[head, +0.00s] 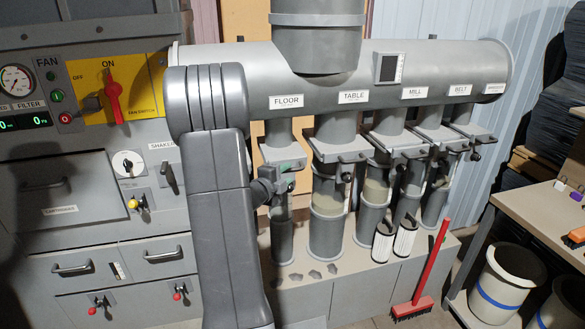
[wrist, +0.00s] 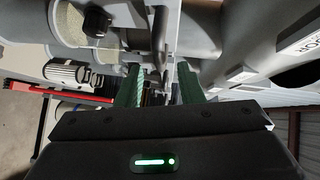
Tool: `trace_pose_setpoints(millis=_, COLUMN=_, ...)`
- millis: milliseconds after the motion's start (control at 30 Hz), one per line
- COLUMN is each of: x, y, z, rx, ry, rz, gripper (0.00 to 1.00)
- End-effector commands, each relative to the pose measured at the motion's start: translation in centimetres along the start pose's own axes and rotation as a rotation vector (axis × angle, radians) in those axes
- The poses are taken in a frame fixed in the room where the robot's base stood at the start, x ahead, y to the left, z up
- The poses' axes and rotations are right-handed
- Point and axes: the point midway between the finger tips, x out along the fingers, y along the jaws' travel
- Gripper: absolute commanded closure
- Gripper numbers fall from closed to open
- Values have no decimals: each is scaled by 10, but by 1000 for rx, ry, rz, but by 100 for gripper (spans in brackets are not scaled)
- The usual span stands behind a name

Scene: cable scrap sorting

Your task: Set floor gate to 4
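The floor gate (head: 283,153) is the slide plate under the duct stub below the FLOOR label (head: 286,101) in the head view. My arm hides part of its left side. My gripper (head: 288,168) is at this gate, just below its plate. In the wrist view my gripper (wrist: 162,88) has its two green ribbed fingers apart, with a gap between them. Thin grey gate parts (wrist: 160,35) show beyond and between the fingers; I cannot tell whether they touch. The gate's scale and its setting are not readable.
The table gate (head: 340,150), mill gate (head: 398,143) and belt gate (head: 443,135) stand close on the right. A red broom (head: 433,265) leans by the grey plinth. A bench (head: 540,215) and white buckets (head: 503,283) are at far right. The fan panel (head: 115,88) is at left.

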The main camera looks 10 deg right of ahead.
Motion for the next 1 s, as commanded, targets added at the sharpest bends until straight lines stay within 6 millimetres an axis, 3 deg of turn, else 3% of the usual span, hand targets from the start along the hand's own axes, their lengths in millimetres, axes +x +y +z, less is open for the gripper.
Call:
trace_pose_setpoints(millis=100, x=22, y=-1, z=-1, rx=0, ry=2, rz=1, gripper=66)
trace_pose_setpoints(millis=300, x=44, y=-1, z=0, rx=1, ry=1, rz=0, gripper=66)
trace_pose_setpoints(millis=667, x=49, y=0, z=0, rx=1, ry=-1, rz=0, gripper=66)
trace_pose_setpoints(millis=833, x=49, y=0, z=0, rx=1, ry=0, rz=0, gripper=97)
trace_pose_setpoints(millis=1000, x=48, y=0, z=0, rx=1, ry=0, rz=0, gripper=100)
